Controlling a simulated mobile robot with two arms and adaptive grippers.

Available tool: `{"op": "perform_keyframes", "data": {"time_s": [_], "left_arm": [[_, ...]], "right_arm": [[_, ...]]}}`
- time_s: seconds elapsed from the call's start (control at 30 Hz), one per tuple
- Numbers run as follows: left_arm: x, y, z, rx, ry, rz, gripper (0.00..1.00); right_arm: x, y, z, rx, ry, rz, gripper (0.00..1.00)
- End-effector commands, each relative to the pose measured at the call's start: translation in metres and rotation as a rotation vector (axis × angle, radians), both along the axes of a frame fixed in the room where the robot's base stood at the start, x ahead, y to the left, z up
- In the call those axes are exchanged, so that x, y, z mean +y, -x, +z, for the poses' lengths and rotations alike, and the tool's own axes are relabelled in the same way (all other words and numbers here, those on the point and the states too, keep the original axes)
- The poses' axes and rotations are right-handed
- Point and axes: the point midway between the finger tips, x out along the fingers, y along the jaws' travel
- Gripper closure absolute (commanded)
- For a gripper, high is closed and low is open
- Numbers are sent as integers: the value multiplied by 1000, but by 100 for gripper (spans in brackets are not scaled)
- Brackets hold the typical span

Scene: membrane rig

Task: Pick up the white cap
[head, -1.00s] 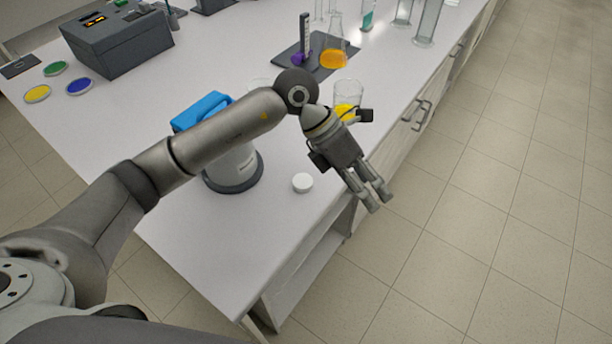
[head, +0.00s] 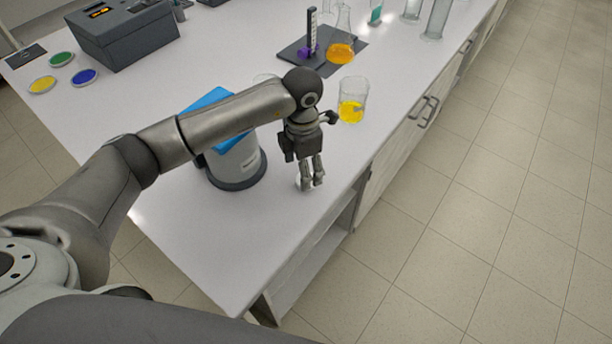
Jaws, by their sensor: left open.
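The white cap (head: 299,182) lies on the white bench near its front right edge. It is mostly hidden behind the fingers of my left gripper (head: 312,184). That gripper points down at the cap, with its fingertips at or just above it; I cannot tell whether they touch it. The fingers are open with a small gap between them. My right gripper is not in view.
A blue-topped device (head: 236,162) stands just left of the gripper, partly behind my arm. A beaker of yellow liquid (head: 352,108) stands behind it to the right. A flask of orange liquid (head: 341,50) is farther back. The front bench surface (head: 225,235) is clear.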

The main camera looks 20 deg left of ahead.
Motion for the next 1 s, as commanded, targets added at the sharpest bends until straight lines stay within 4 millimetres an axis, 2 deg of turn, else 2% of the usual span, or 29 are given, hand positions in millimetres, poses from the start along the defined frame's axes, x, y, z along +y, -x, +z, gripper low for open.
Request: {"op": "perform_keyframes", "data": {"time_s": [0.03, 0.1, 0.27, 0.53, 0.8, 1.0], "left_arm": [[-1, 2, -4, 6, 1, 1, 31], [-3, 2, -14, 6, 1, 1, 31], [-3, 1, -34, 3, 0, 0, 31], [-3, 1, -38, 0, 1, 0, 31], [-3, 1, -38, 0, 1, 0, 65], [-3, 1, -38, 0, 1, 0, 65]], "right_arm": [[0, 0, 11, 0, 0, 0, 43], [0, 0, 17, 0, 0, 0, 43], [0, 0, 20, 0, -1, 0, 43], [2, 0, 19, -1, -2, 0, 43], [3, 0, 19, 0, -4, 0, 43], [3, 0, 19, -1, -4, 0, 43]]}}
